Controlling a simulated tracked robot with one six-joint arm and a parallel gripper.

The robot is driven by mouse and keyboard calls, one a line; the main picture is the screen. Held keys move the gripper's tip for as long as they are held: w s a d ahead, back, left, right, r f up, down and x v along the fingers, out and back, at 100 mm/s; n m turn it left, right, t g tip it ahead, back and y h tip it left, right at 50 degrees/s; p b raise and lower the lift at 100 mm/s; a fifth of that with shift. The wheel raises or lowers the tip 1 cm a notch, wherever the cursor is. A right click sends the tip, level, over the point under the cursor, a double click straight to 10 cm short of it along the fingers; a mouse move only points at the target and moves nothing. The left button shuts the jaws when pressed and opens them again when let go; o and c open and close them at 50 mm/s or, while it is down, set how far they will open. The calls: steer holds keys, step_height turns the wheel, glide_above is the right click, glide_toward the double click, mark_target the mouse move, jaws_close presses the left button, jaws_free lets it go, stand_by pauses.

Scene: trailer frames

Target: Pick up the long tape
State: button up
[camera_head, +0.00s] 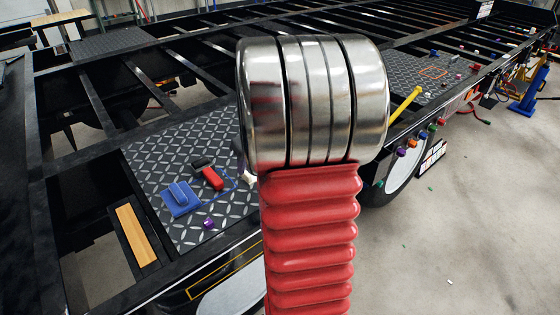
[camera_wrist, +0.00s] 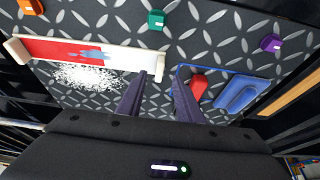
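A long white strip with a red and blue face and cream ends (camera_wrist: 105,53), which looks like the long tape, lies on the diamond-plate deck in the wrist view. Its right end is close to my gripper's fingertips (camera_wrist: 160,80). The two dark purple fingers are apart with nothing visibly held between them. I cannot tell whether they touch the strip. In the head view a large red and silver part in the foreground hides most of this spot and my gripper; only a small pale bit (camera_head: 247,178) shows at its left edge.
A blue tool (camera_wrist: 240,93) and a red-handled tool (camera_wrist: 197,85) lie right of the fingers. Orange (camera_wrist: 38,6), green (camera_wrist: 156,19) and purple (camera_wrist: 271,43) clips sit beyond. White scraps (camera_wrist: 90,76) lie below the strip. Dark trailer beams and open gaps surround the deck plate (camera_head: 150,150).

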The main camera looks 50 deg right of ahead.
steer(key=shift+x, duration=2.65)
steer(key=shift+r, duration=0.1)
steer(key=shift+c, duration=0.5)
jaws_close()
